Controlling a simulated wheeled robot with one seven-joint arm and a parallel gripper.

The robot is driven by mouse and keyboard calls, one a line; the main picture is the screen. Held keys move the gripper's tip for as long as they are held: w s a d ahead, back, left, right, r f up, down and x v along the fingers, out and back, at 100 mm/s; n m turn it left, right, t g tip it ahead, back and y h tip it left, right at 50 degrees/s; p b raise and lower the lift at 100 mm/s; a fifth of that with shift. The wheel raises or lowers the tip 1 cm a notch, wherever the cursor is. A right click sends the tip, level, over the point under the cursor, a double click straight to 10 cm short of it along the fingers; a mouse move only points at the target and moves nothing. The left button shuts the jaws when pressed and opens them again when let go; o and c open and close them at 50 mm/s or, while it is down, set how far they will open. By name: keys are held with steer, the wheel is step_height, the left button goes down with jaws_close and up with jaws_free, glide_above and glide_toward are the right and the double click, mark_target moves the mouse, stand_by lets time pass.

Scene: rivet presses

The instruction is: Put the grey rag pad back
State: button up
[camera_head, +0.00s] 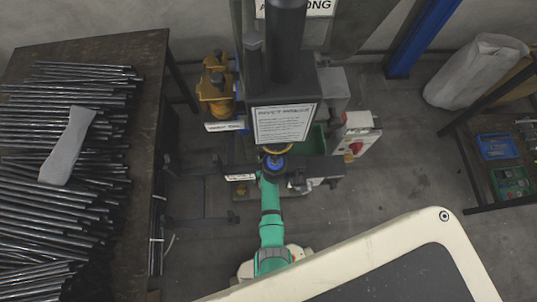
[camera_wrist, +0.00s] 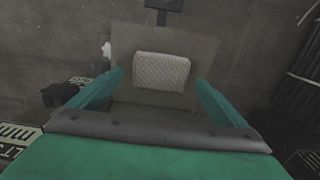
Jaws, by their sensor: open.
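The grey rag pad (camera_wrist: 161,71) shows in the wrist view as a small, light grey, textured block. It lies against a flat olive-grey plate (camera_wrist: 128,45), inside that plate's outline. My gripper (camera_wrist: 160,78) is open, with one teal finger to each side of the pad in the picture. Visible gaps separate both fingers from the pad, and nothing is held. In the head view my teal arm reaches up to the rivet press (camera_head: 285,85). My fingertips and the pad cannot be made out there.
A dark table (camera_head: 146,75) on the left carries many metal rods and a grey flat strip (camera_head: 68,146). A red-buttoned box (camera_head: 357,137) stands right of the press. A shelf with a blue tray (camera_head: 497,146) and a grey sack (camera_head: 476,70) are at right.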

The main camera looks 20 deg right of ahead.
step_height(320, 180, up, 8)
steer(key=shift+r, duration=0.2)
stand_by(0.6)
